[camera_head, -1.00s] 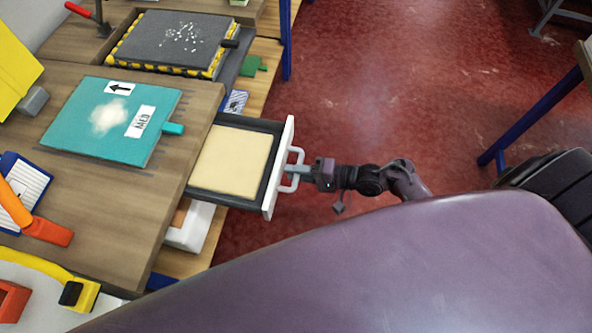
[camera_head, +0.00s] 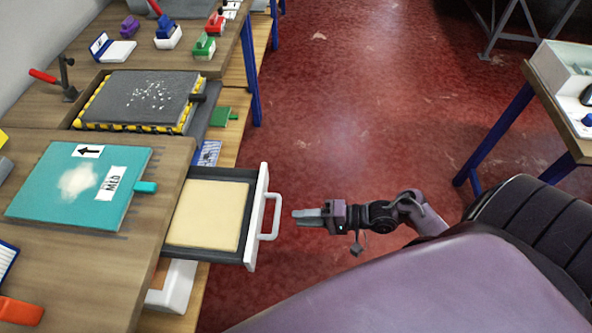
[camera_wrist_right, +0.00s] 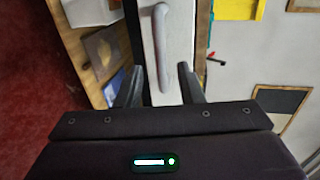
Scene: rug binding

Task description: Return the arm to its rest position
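My right gripper (camera_head: 309,217) is off the drawer handle (camera_head: 275,216), with a small gap between them in the head view. In the right wrist view its two fingers (camera_wrist_right: 162,85) are spread apart and empty, with the white handle (camera_wrist_right: 162,48) ahead of them. The drawer (camera_head: 251,222) stands pulled out from the workbench and holds a flat cream-coloured block (camera_head: 208,214). My left gripper is not in view.
A teal board (camera_head: 75,215) marked MED lies on the bench (camera_head: 150,232) left of the drawer. A dark board with yellow-black edges (camera_head: 140,100) is behind. A table with a white tray (camera_head: 562,75) stands at the right. The red floor (camera_head: 370,90) between is clear.

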